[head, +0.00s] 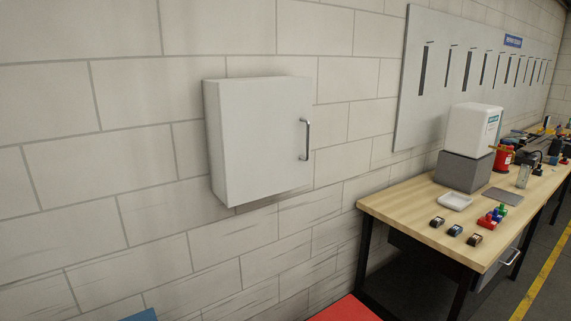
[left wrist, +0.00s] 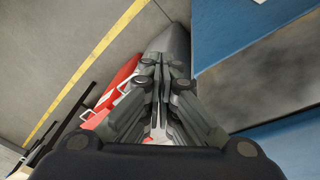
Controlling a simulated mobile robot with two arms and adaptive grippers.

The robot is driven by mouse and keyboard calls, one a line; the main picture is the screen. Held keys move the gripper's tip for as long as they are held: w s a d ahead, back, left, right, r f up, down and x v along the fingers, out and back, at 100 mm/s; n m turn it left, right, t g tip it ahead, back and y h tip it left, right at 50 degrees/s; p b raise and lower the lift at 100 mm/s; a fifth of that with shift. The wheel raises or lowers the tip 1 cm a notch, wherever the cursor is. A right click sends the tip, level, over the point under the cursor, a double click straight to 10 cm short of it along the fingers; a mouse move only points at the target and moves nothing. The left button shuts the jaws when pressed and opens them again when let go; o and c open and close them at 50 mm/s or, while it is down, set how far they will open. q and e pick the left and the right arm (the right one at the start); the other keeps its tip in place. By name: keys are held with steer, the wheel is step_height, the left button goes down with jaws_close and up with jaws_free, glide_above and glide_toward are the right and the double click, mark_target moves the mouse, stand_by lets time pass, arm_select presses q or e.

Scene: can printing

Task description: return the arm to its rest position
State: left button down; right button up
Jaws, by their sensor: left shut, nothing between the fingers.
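My left gripper (left wrist: 162,72) shows in the left wrist view. Its dark fingers are together and nothing is between them. It points down over the grey floor (left wrist: 65,40), with a red surface (left wrist: 110,92) to its left and a blue surface (left wrist: 225,28) to its right. Neither of my grippers shows in the head view. My right gripper is in neither view.
In the head view a closed white wall cabinet (head: 258,140) hangs on the block wall. A wooden workbench (head: 400,210) at right holds a white tray (head: 455,201), a white box machine (head: 472,130) and several small items. A yellow line (head: 545,275) marks the floor.

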arm_select(q)
steer(key=s+a+r+t+y, duration=0.2)
steer(key=s+a+r, duration=0.3)
steer(key=a, duration=0.3)
step_height(320, 180, down, 31)
steer(key=s+g+b, duration=0.2)
steer(key=b, duration=0.1)
steer(key=s+a+f+g+b, duration=0.1)
steer(key=s+a+f+b, duration=0.1)
steer(key=s+f, duration=1.4)
steer(key=shift+s+a+f+b, duration=0.15)
steer(key=shift+a+f+b, duration=0.2)
steer(key=shift+f, duration=0.4)
